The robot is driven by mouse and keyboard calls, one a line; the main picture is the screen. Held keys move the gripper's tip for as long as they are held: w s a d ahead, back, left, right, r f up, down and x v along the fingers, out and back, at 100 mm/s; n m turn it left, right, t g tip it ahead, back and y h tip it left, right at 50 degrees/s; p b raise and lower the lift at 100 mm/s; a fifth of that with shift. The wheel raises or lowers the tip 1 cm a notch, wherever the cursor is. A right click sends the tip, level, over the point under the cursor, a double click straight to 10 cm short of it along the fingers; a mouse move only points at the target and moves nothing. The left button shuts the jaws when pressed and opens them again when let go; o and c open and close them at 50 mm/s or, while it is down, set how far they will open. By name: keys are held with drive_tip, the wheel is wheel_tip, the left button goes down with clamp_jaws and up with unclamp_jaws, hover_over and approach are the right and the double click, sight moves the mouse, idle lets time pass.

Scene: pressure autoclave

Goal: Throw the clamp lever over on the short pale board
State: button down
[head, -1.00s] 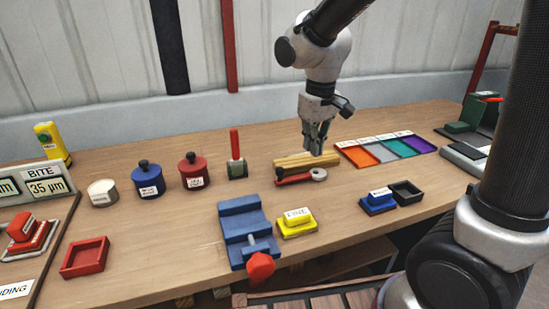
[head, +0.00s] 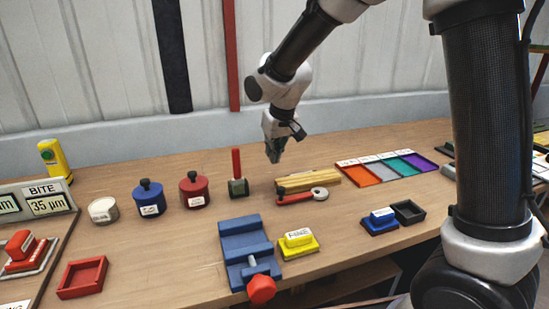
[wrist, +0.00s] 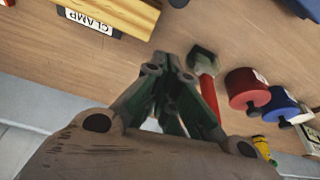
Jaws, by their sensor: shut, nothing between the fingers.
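The short pale board (head: 308,180) lies on the bench at centre. A red lever (head: 300,194) with a grey ring-shaped end lies along its front side, pointing left. In the wrist view a yellowish block (wrist: 138,12) bears a label reading CLAMP; it sits at the top left, partly cut off. My gripper (head: 274,158) is shut and empty, pointing down in the air near the board's left end. Its closed fingers (wrist: 170,75) fill the middle of the wrist view. Whether the lever touches the board cannot be told.
A red-handled mallet (head: 237,165) stands upright just left of the board, close to my gripper. Red (head: 194,190) and blue (head: 150,199) pots stand further left. A blue vise (head: 245,248) and a yellow block (head: 298,243) are in front. Coloured trays (head: 390,168) lie right.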

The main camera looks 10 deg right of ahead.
drive_tip(key=x, duration=0.7)
drive_tip(key=shift+f, duration=0.25)
drive_tip(key=shift+s+d+f, duration=0.1)
drive_tip(key=shift+s+f, duration=0.15)
drive_tip(key=shift+f, duration=0.05)
drive_tip(key=shift+s+d+r, duration=0.15)
drive_tip(key=shift+s+d, duration=0.15)
drive_tip(key=shift+s, duration=0.45)
drive_tip(key=shift+s+d, duration=0.25)
drive_tip(key=shift+s, duration=0.55)
drive_tip(key=shift+s, duration=0.1)
